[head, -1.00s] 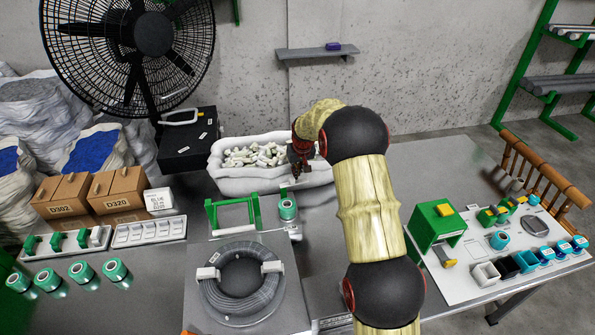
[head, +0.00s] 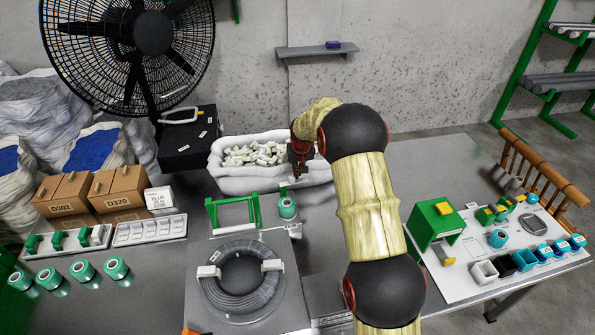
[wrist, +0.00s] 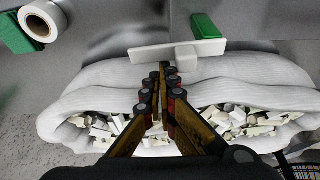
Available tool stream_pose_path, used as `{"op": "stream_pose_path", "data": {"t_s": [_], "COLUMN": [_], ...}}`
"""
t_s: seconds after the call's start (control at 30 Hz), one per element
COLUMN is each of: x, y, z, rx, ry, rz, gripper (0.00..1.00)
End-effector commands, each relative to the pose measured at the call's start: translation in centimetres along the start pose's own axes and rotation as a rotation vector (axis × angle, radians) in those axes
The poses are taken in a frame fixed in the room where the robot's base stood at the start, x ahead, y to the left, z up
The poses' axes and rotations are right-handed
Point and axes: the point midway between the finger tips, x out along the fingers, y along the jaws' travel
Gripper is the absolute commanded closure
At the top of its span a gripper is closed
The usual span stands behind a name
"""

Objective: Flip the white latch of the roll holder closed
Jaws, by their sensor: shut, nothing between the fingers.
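The roll holder is a green frame (head: 233,213) on the grey table, left of my gripper in the head view. A green-sided tape roll (head: 288,207) stands beside it and shows at the top left of the wrist view (wrist: 40,20). The white latch (wrist: 150,54) is a flat bar with a short crosspiece, near the top middle of the wrist view beside a green part (wrist: 205,26). My gripper (wrist: 165,70) is shut and empty, its tips just below the latch bar; contact cannot be told. In the head view my gripper (head: 299,172) is at the white bin's front edge.
A white bin (head: 230,185) of small pale parts lies behind the holder, under my gripper. A dark cable coil (head: 240,280) lies in front of the holder. A white board (head: 470,285) with green and blue parts is at the right.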

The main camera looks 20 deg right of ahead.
Motion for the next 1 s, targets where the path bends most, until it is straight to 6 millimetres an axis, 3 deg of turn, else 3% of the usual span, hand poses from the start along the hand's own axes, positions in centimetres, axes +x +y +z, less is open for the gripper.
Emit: {"op": "stream_pose_path", "data": {"t_s": [0.37, 1.0], "x": [-0.4, -1.5], "y": [0.3, 0.2], "z": [1.1, 5.1], "rx": [0.153, 0.718], "ry": [-0.001, 0.001], "rz": [0.054, 0.253], "gripper": [1.00, 1.00]}}
